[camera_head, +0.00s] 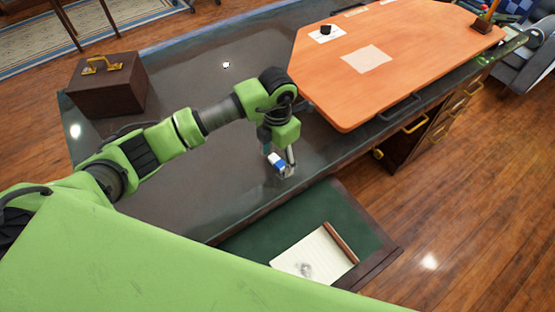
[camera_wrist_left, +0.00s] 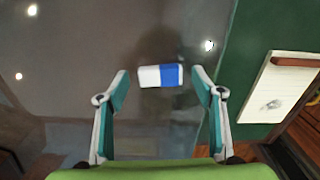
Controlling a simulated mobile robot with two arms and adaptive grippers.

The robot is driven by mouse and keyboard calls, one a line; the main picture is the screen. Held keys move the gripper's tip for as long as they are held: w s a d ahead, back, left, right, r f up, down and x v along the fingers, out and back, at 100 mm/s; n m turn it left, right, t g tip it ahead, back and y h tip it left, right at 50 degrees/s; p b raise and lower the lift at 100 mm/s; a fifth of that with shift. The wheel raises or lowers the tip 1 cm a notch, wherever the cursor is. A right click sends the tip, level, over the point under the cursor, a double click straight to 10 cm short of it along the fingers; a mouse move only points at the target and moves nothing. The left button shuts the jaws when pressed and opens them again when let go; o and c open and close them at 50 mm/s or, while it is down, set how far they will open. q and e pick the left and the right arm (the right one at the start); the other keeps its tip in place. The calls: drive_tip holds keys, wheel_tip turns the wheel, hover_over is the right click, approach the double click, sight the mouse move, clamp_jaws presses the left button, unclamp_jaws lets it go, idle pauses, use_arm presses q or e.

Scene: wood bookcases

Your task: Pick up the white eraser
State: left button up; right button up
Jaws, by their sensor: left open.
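The white eraser (camera_wrist_left: 149,76) has a blue sleeve on one half and lies on the dark glossy desk top. In the left wrist view it sits between and slightly beyond the tips of my left gripper (camera_wrist_left: 160,80), whose fingers are apart, with a gap on each side. In the head view the eraser (camera_head: 276,162) shows at the fingertips of my left gripper (camera_head: 279,168), which points down near the desk's front edge. The gripper partly hides it there. My right gripper is not in either view.
An open green-lined drawer (camera_head: 235,243) holds a notepad (camera_head: 305,258) just in front. A brown box (camera_head: 108,88) with a brass handle stands at the desk's left end. An orange board (camera_head: 400,70) covers the right part. The desk middle (camera_head: 190,75) is mostly clear.

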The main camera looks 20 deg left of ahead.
sight(277, 162)
use_arm(q)
drive_tip(key=shift+f, duration=0.1)
drive_tip(key=shift+c, duration=0.7)
drive_tip(key=c, duration=1)
drive_tip(key=shift+o, duration=0.2)
drive_tip(key=shift+r+b, duration=0.3)
drive_tip(key=shift+r, duration=0.2)
drive_tip(key=r, duration=0.1)
drive_tip(key=r+b, duration=0.1)
drive_tip(key=shift+s+r, duration=0.2)
drive_tip(key=shift+r, duration=0.1)
drive_tip(key=s+d+r+b, duration=0.1)
drive_tip(key=s+r, duration=0.8)
drive_tip(key=s, duration=0.4)
drive_tip(key=shift+s+d+r+b, duration=0.25)
drive_tip(key=shift+s+d+b, duration=0.05)
drive_tip(key=shift+d, duration=0.05)
